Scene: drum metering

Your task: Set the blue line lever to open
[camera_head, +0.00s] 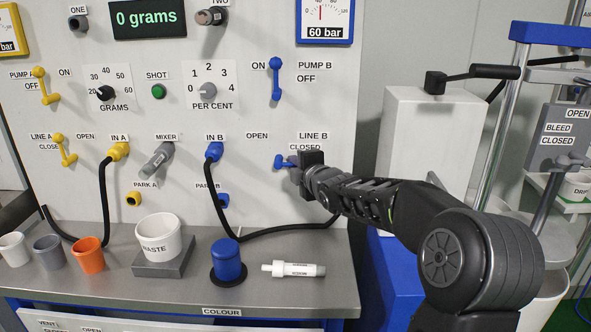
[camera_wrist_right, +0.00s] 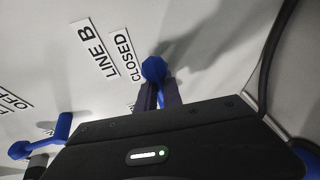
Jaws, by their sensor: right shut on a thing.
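The blue line lever (camera_head: 281,162) is on the white panel beside the LINE B CLOSED label (camera_head: 312,140). Its OPEN label (camera_head: 257,136) is up to its left. My right gripper (camera_head: 300,163) reaches it from the right and is shut on its handle, which it partly hides. In the right wrist view the lever's round blue head (camera_wrist_right: 154,68) shows just beyond the fingertips (camera_wrist_right: 158,95), with the blue stem between them. The handle appears to run rightward from the head, on the CLOSED side. My left gripper is not in view.
The blue pump B lever (camera_head: 276,78) is above. The blue IN B connector (camera_head: 214,151) and its black hose are left and below. A blue cylinder (camera_head: 228,262), a white tube (camera_head: 293,269) and the waste cup (camera_head: 158,238) are on the shelf.

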